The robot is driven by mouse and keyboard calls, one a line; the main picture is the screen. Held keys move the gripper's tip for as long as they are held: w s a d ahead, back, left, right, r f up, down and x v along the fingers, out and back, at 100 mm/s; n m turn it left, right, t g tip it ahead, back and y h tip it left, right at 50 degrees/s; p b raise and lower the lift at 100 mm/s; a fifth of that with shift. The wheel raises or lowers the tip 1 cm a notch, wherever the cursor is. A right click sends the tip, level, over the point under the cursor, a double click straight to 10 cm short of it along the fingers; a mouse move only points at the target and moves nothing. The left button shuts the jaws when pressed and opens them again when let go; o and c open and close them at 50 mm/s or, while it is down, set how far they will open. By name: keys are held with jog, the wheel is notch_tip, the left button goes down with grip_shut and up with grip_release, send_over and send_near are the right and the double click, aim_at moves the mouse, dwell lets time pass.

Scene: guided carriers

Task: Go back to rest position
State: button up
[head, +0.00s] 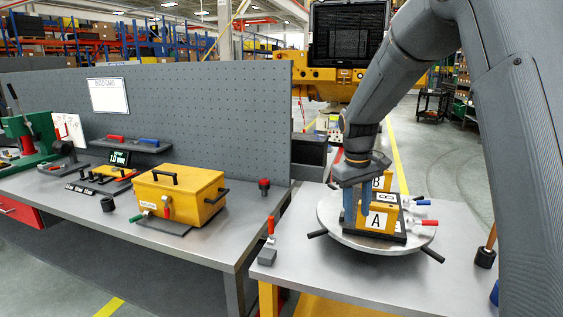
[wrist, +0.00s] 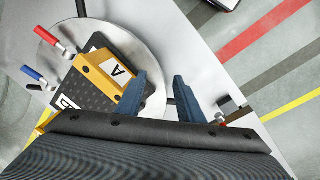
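My gripper (head: 357,222) points down at the left edge of a round metal turntable (head: 345,238), beside the yellow block marked A (head: 398,212). In the wrist view my gripper (wrist: 160,82) has its two blue fingers spread, with only the turntable rim and table between them. The yellow block A (wrist: 98,62) lies just left of the left finger; I cannot tell whether they touch. A second yellow block marked B (head: 388,178) stands behind A, partly hidden by my gripper.
Toggle clamps with a red handle (head: 430,222) and blue handle (head: 424,202) stick out right of the blocks. Black turntable handles reach outward. A red-handled clamp (head: 270,228) stands at the table's left edge. A yellow box (head: 180,190) sits on the left bench before a pegboard (head: 200,100).

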jog(key=s+f+m+b, duration=0.1)
jog(key=s+f, duration=0.3)
jog(key=s, duration=0.4)
jog(key=s+a+f+m+b, duration=0.1)
jog(key=s+f+b, duration=0.2)
jog(key=s, duration=0.6)
jog(key=s+f+m+y+b, duration=0.1)
jog(key=s+f+b, duration=0.1)
jog(key=s+f, duration=0.5)
jog(key=shift+s+a+m, duration=0.25)
jog(key=shift+s+m, duration=0.15)
jog(key=shift+s, duration=0.25)
jog(key=shift+a, duration=0.1)
